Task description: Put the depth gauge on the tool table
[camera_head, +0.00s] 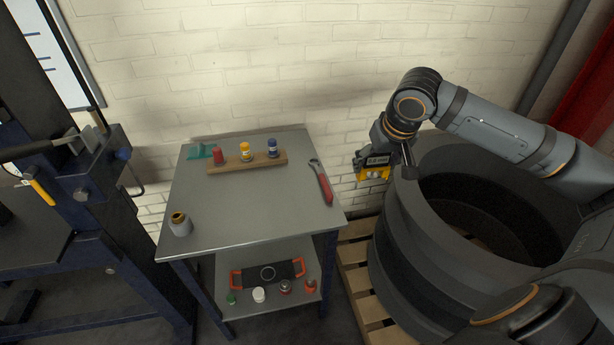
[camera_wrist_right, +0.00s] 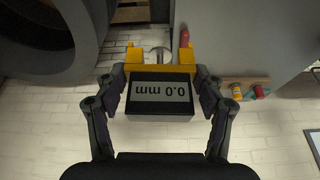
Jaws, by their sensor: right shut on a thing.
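My right gripper (camera_head: 384,163) is shut on the depth gauge (camera_head: 374,174), a yellow and black tool, and holds it in the air between the table and the large black rings. In the right wrist view the gauge (camera_wrist_right: 161,97) sits between both fingers of the right gripper (camera_wrist_right: 161,88); its display reads 0.0 mm upside down. The grey tool table (camera_head: 230,202) stands left of the gripper, with bare top in its middle and front. The gauge is to the right of the table's edge, not touching it. My left gripper is not in view.
On the table are a wooden block (camera_head: 248,163) with red, yellow and blue pieces, a teal tool (camera_head: 200,151), a red-handled wrench (camera_head: 321,181) and a small jar (camera_head: 180,224). Black rings (camera_head: 405,253) rest on a pallet (camera_head: 357,285). A dark blue press frame (camera_head: 85,180) stands left.

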